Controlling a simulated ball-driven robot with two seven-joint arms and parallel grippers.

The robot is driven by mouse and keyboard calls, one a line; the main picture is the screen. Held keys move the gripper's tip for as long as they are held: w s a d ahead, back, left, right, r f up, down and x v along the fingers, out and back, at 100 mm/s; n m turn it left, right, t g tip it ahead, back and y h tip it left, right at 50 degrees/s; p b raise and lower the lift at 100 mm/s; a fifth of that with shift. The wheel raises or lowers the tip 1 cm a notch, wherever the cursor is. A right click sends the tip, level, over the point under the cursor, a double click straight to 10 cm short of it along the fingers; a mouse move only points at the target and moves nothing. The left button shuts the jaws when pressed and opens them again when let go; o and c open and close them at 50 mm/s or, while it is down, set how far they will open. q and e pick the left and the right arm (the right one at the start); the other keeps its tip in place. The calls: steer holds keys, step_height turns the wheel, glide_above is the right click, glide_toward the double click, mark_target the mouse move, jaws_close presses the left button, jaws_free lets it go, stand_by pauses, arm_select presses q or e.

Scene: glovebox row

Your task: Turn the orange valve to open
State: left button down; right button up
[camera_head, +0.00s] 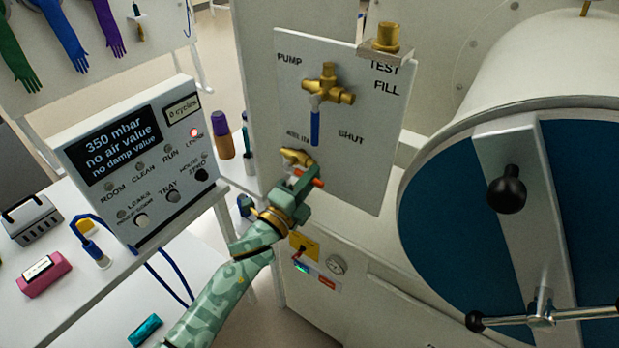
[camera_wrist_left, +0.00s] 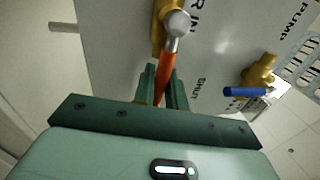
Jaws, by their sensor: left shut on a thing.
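The orange valve handle (camera_head: 318,183) sits on a brass valve body (camera_head: 296,157) low on the white valve panel (camera_head: 360,165). My left gripper (camera_head: 301,181) reaches it from below. In the left wrist view the green fingers of my left gripper (camera_wrist_left: 164,88) are shut on the orange handle (camera_wrist_left: 168,67), one on each side. The handle runs from the silver pivot at the brass body towards the gripper. The fingers hide its lower end. My right gripper is not in view.
A blue-handled brass valve (camera_head: 315,120) is above on the same panel, its handle hanging down. A brass fitting (camera_head: 387,38) sits at the panel's top edge. A control box (camera_head: 138,165) stands left. A large round door (camera_head: 450,200) with a black knob is right.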

arm_select(q)
steer(key=shift+r+n, duration=0.2)
steer(key=shift+n, duration=0.3)
steer(key=c, duration=1.5)
jaws_free()
steer(key=shift+a, duration=0.1)
steer(key=v, duration=1.6)
steer(key=shift+s+p, duration=0.25)
steer(key=shift+p, duration=0.05)
